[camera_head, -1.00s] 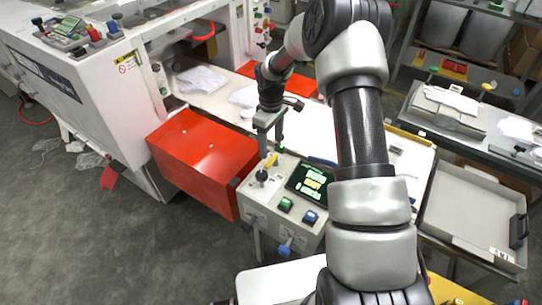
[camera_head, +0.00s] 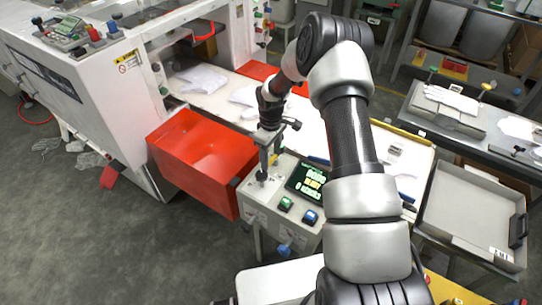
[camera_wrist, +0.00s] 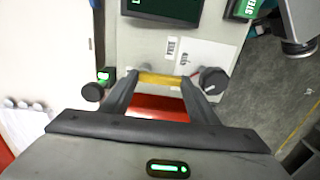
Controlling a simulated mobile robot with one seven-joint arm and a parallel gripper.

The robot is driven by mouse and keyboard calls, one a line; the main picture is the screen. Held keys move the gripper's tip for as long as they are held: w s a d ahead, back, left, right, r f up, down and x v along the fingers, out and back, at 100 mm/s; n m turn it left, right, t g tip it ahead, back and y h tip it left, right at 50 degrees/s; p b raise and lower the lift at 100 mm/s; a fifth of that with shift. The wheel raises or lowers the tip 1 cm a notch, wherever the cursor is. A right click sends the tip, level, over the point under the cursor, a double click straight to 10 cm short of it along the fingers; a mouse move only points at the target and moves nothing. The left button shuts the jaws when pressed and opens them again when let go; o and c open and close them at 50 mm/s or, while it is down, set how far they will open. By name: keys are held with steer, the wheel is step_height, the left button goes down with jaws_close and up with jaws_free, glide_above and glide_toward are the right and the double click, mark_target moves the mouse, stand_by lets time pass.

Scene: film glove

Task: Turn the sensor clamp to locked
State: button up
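A small yellow bar (camera_wrist: 160,79), which I take to be the sensor clamp's handle, lies crosswise on the grey control box (camera_head: 252,205). In the head view only a bit of the yellow bar (camera_head: 275,159) shows beside my fingers. My gripper (camera_wrist: 160,76) is open, its two fingertips at either end of the bar. It is low over the box's back left part in the head view (camera_head: 266,163). I cannot tell whether the fingers touch the bar. No lock marking is readable.
A black knob (camera_wrist: 214,80) is close beside the right finger, another (camera_wrist: 93,92) beside the left. The box carries a screen (camera_head: 307,181), a green button (camera_head: 286,203) and a blue button (camera_head: 310,217).

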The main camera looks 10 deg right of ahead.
steer(key=shift+w+a+f+m+b, duration=0.15)
steer(key=shift+w+m+b, duration=0.05)
steer(key=shift+m+b, duration=0.8)
steer(key=m+b, duration=0.2)
steer(key=shift+w+a+m, duration=0.15)
steer(key=shift+w+m, duration=0.15)
steer(key=m+b, duration=0.1)
steer(key=m, duration=0.1)
steer(key=w+m+b, duration=0.1)
steer(key=m, duration=0.2)
steer(key=shift+w+a+b, duration=0.1)
steer(key=shift+b, duration=0.25)
steer(key=m, duration=0.2)
steer(key=w+m+b, duration=0.1)
steer(key=m, duration=0.1)
steer(key=shift+m, duration=0.4)
steer(key=shift+w+d+r+m+b, duration=0.1)
steer(key=shift+w+d+m+b, duration=0.1)
steer(key=shift+m, duration=0.7)
steer(key=shift+w+d+r+m+b, duration=0.1)
steer(key=shift+w+d+m, duration=0.1)
steer(key=shift+m, duration=0.7)
steer(key=o, duration=0.8)
steer(key=shift+c, duration=0.2)
